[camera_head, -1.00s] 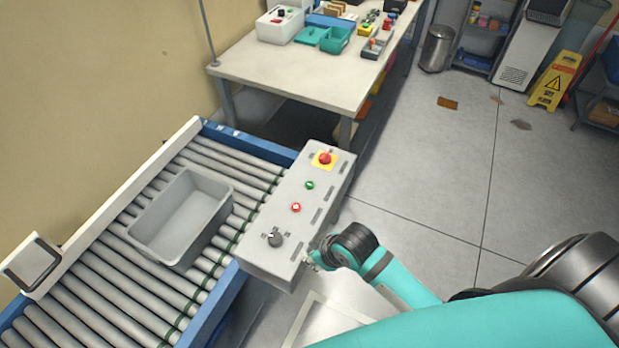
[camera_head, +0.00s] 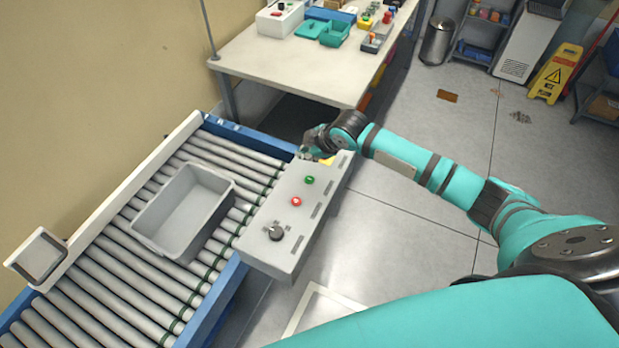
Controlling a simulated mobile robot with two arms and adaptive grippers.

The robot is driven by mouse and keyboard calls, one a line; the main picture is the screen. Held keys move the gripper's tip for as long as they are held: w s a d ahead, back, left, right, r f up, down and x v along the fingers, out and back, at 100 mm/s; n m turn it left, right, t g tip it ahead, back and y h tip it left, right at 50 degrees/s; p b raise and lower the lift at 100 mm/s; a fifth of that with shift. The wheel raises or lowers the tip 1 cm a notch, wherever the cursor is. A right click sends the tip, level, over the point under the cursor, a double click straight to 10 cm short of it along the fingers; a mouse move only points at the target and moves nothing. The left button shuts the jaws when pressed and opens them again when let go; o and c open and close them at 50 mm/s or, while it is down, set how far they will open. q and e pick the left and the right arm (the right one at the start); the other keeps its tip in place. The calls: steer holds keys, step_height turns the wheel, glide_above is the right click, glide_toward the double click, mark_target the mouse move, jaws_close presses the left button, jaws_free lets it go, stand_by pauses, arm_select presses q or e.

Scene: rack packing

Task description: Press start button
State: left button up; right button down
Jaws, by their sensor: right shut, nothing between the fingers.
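A grey control box (camera_head: 268,226) stands beside the roller conveyor. On its top are a green button (camera_head: 309,180), a red button (camera_head: 296,202) and a black rotary knob (camera_head: 276,233). My right gripper (camera_head: 306,153) is shut and empty over the far end of the box, beyond the green button. It hides the red emergency stop, and only part of the stop's yellow plate (camera_head: 328,161) shows. I cannot tell whether the fingertips touch the box. My left gripper is not in view.
A grey empty bin (camera_head: 138,233) sits on the conveyor rollers (camera_head: 110,283), left of the box. A white worktable (camera_head: 335,88) with several boxes and trays stands behind. Open floor (camera_head: 420,235) lies to the right, with a yellow wet-floor sign (camera_head: 554,77) at the back.

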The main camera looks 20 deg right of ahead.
steer(key=shift+f, duration=0.1)
steer(key=b, duration=0.7)
glide_above(307, 180)
step_height(307, 180, down, 7)
steer(key=shift+f, duration=0.85)
steer(key=shift+a+f, duration=0.1)
stand_by(0.5)
steer(key=shift+f, duration=0.3)
steer(key=shift+f+b, duration=0.4)
stand_by(0.8)
steer(key=shift+r+p, duration=0.8)
steer(key=shift+p, duration=0.1)
